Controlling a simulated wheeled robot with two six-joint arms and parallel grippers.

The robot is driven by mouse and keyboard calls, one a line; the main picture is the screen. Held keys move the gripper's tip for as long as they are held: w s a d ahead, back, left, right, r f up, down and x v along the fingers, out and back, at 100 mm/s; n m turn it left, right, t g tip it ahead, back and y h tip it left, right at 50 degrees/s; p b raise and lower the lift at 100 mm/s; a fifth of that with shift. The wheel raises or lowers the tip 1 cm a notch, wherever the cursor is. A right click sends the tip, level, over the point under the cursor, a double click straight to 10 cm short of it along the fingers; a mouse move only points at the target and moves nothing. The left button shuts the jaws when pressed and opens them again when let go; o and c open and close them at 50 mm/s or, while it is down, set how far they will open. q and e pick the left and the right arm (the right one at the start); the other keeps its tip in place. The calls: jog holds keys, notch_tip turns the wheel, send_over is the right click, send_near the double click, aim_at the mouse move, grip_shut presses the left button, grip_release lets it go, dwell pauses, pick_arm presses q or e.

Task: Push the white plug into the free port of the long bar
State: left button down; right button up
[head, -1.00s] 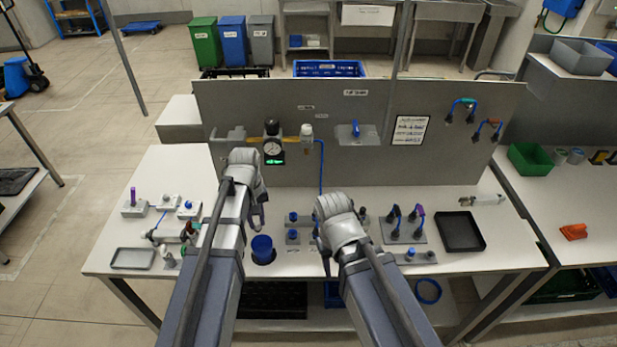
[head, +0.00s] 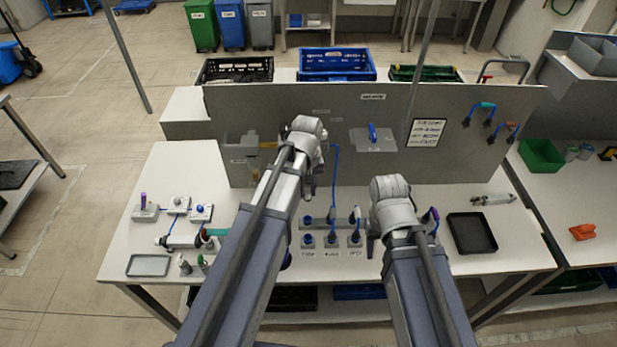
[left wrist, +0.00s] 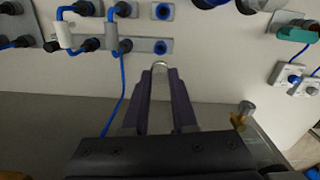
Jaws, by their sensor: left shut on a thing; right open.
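The long bar (left wrist: 141,46) is a grey strip with a row of ports in the left wrist view. Its free blue port (left wrist: 160,46) is at the right end, beside seated black plugs with blue tubes. My left gripper (left wrist: 160,80) is shut on a pale, rounded piece, apparently the white plug (left wrist: 160,68). Its tip shows just short of the free port in the picture; the fingers hide the rest. I cannot tell its height above the bar. In the head view my left gripper (head: 308,194) hangs just behind the bar. My right gripper (head: 373,240) looks open and empty, right of the bar.
An upright grey panel (head: 228,110) stands behind the bar. A blue tube (head: 335,170) runs down from it to the bar. Single port blocks (head: 308,241) stand in front. A black tray (head: 472,234) lies at right, a small grey tray (head: 148,265) at left.

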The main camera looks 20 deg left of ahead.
aim_at(307, 193)
pick_arm(q)
jog(key=shift+r, duration=0.55)
notch_tip(307, 193, down, 10)
jog(key=b, duration=0.9)
jog(key=shift+r, duration=0.2)
pick_arm(e)
notch_tip(307, 193, down, 8)
jog(key=shift+f, duration=0.25)
pick_arm(q)
jog(key=shift+f+b, duration=0.95)
jog(key=shift+b, duration=0.25)
pick_arm(e)
jog(key=shift+f, duration=0.95)
pick_arm(q)
jog(key=shift+c, duration=0.3)
grip_release()
jog(key=shift+r, duration=0.1)
pick_arm(e)
jog(key=shift+r, duration=0.1)
pick_arm(q)
jog(key=shift+r+p, duration=2.9)
jog(key=shift+p, duration=0.1)
pick_arm(e)
jog(key=shift+r, duration=2.95)
